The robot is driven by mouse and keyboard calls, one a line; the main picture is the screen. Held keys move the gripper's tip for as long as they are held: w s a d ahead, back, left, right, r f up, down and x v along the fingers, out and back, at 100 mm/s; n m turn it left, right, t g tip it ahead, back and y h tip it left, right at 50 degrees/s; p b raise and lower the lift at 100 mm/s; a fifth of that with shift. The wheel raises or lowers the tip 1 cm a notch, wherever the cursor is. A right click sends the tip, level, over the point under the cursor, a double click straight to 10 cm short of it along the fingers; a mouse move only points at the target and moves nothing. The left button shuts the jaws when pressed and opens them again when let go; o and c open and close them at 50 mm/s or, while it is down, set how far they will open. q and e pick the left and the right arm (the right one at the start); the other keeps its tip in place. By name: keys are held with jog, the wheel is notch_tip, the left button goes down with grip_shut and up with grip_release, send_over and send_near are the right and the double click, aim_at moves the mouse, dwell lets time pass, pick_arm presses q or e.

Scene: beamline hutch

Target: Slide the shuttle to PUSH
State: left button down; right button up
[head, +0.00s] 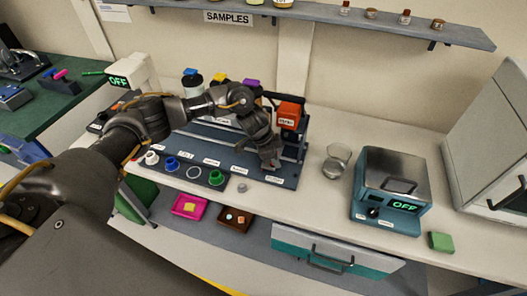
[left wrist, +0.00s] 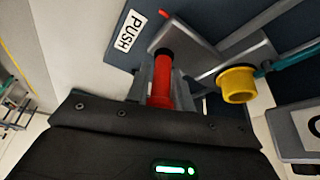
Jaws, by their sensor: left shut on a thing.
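My left gripper (head: 270,163) reaches down over the right end of the dark blue sample rig (head: 284,182) on the bench. In the left wrist view its jaws are shut on a red, black-collared handle (left wrist: 161,82), which I take for the shuttle's handle. The handle stands out from a grey metal block (left wrist: 196,48). A white label reading PUSH (left wrist: 129,31) lies on the blue plate close to the handle. My right gripper is not in view.
A yellow cup-like part (left wrist: 237,84) sits beside the handle. An orange box (head: 290,112) rises behind the gripper. Coloured rings (head: 215,177) lie on a dark strip to the left. Glass dishes (head: 335,162) and a teal hotplate-like device (head: 390,190) stand to the right.

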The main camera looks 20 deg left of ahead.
pick_arm(q)
jog(key=shift+d, duration=0.65)
jog(key=c, duration=1.4)
grip_release()
jog(key=shift+o, duration=0.2)
jog(key=b+v, duration=0.2)
jog(key=v, duration=0.8)
jog(key=shift+r, duration=0.4)
jog(key=shift+a, duration=0.1)
